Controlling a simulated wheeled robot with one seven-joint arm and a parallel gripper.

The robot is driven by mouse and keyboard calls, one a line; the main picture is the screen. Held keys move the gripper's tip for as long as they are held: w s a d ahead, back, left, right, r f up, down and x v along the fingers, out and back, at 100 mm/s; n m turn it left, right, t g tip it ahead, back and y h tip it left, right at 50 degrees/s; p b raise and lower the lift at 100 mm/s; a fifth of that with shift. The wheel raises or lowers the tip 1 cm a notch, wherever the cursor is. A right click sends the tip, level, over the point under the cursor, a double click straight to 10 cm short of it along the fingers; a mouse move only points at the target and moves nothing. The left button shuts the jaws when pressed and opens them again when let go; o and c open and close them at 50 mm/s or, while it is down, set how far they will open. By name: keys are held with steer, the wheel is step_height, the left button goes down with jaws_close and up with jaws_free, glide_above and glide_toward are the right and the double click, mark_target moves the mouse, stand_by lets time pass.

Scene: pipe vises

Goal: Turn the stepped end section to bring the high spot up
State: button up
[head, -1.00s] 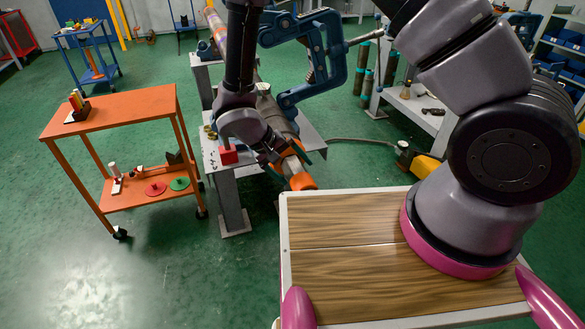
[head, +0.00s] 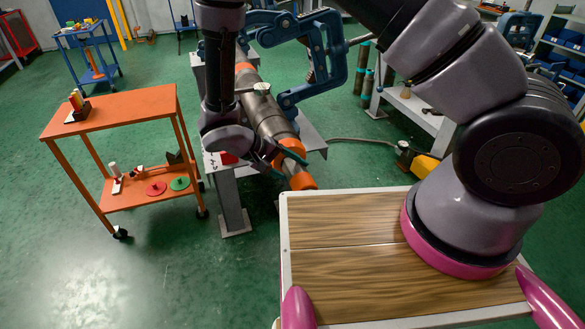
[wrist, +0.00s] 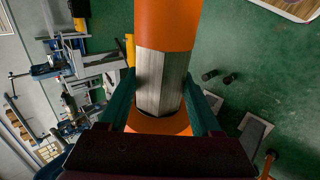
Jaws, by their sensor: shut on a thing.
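The stepped end section (head: 289,167) is the near end of a long grey pipe (head: 268,118). It is a narrower grey length between orange bands, with an orange tip (head: 302,181). In the wrist view its grey part (wrist: 162,82) looks faceted, between a wide orange part (wrist: 168,25) above and another orange part below. My gripper (head: 280,158) reaches it from the left side in the head view. In the wrist view its teal fingers (wrist: 160,108) stand either side of the section, shut on it. I cannot make out a high spot.
A blue vise or clamp frame (head: 328,55) stands over the pipe on a grey stand (head: 232,205). An orange cart (head: 110,112) with small parts is at left. A wood-topped surface (head: 345,225) lies in front.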

steer(key=h, duration=0.2)
steer(key=t+h, duration=0.1)
steer(key=shift+s+a+f+h, duration=0.1)
steer(key=shift+a+f+h, duration=0.05)
steer(key=shift+f+h, duration=0.15)
steer(key=h, duration=0.2)
steer(key=t+h, duration=0.1)
steer(key=h, duration=0.1)
steer(key=shift+f+h, duration=0.2)
steer(key=shift+h, duration=0.1)
steer(key=t+h, duration=0.1)
steer(key=h, duration=0.3)
steer(key=shift+f, duration=0.2)
steer(key=shift+f+t+h, duration=0.1)
steer(key=shift+t+h, duration=0.6)
steer(key=shift+h, duration=0.9)
steer(key=o, duration=1.4)
